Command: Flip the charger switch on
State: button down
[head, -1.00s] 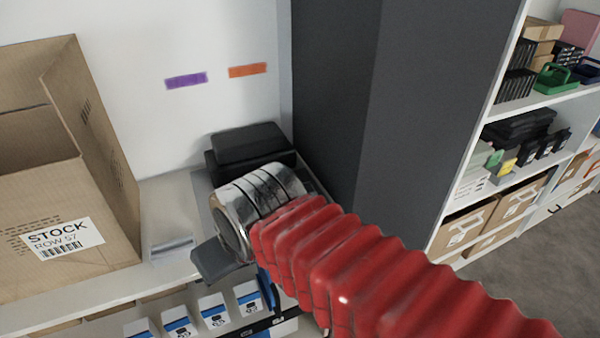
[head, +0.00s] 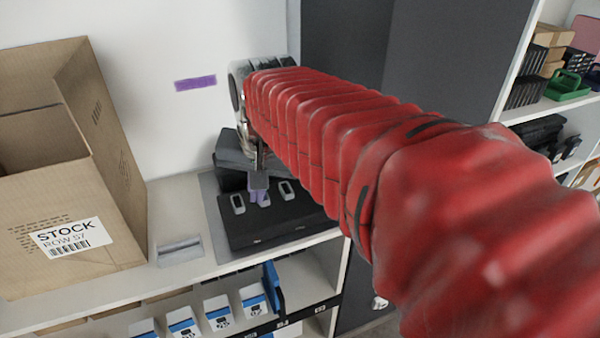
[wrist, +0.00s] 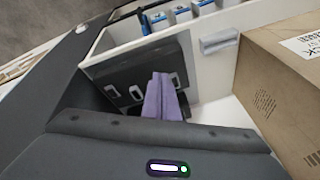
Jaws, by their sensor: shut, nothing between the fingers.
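The charger (head: 290,228) is a black box with a sloped face on the shelf top. My gripper (head: 259,194) has purple fingertips, shut and empty, pointing down over the middle of the face. In the wrist view, my fingers (wrist: 161,98) lie between pale switches on the dark face (wrist: 155,58). I cannot tell whether they touch it, or how the switches are set.
An open STOCK carton (head: 115,170) stands to the left. A small grey block (head: 180,250) lies between it and the charger. A dark column (head: 430,60) rises behind my arm to the right. Blue-and-white boxes (head: 216,312) fill the shelf below. A purple label (head: 195,83) marks the wall.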

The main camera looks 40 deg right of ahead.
jog(key=w+d+m+g, duration=0.1)
jog(key=w+d+m, duration=0.2)
jog(key=d+m, duration=0.3)
jog(key=w+d+m+g, duration=0.1)
jog(key=w+d+m, duration=0.2)
jog(key=d, duration=1.3)
jog(key=m, duration=0.3)
jog(key=shift+w+f+m, duration=0.35)
jog(key=shift+w+m, duration=0.05)
jog(key=f, duration=0.4)
jog(key=w+f, duration=0.1)
jog(key=f, duration=0.9)
jog(key=shift+w+d, duration=0.25)
jog(key=shift+w, duration=0.05)
jog(key=shift+w+a, duration=0.1)
